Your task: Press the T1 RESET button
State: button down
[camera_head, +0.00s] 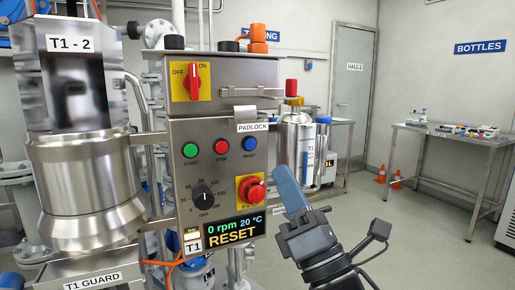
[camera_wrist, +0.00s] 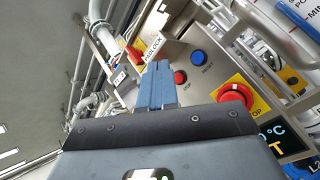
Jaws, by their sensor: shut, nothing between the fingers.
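The blue RESET button (camera_head: 249,144) is at the right of a row on the grey T1 control panel (camera_head: 225,172). A red STOP button (camera_head: 221,146) and a green START button (camera_head: 190,150) sit left of it. My gripper (camera_head: 279,173) is shut and empty, its blue fingers just right of the panel's right edge, lower than RESET in the head view. In the wrist view the shut fingers (camera_wrist: 157,66) point toward the panel; the blue button (camera_wrist: 198,57) shows right of them, apart from them. The panel display reads "0 rpm 20 °C" and "RESET".
A red mushroom emergency stop (camera_head: 252,190) on a yellow plate sticks out close to my fingers. A red ON/OFF switch (camera_head: 193,81), a padlock holder (camera_head: 245,112) and a black rpm dial (camera_head: 204,198) are on the panel. The steel T1-2 vessel (camera_head: 80,165) stands left.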

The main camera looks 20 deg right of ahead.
aim_at(250, 144)
jog(key=shift+w+d+r+n+t, duration=0.15)
jog(key=shift+w+r+n, duration=0.15)
jog(key=shift+r, duration=0.2)
jog(key=shift+w+d+r+n+t, duration=0.1)
jog(key=shift+w+r+n+t, duration=0.15)
jog(key=shift+r, duration=0.25)
jog(key=shift+w, duration=0.2)
jog(key=shift+w+p, duration=0.35)
jog(key=shift+w, duration=3.9)
jog(key=shift+w, duration=0.15)
jog(key=shift+w+b, duration=0.25)
jog(key=shift+b, duration=0.05)
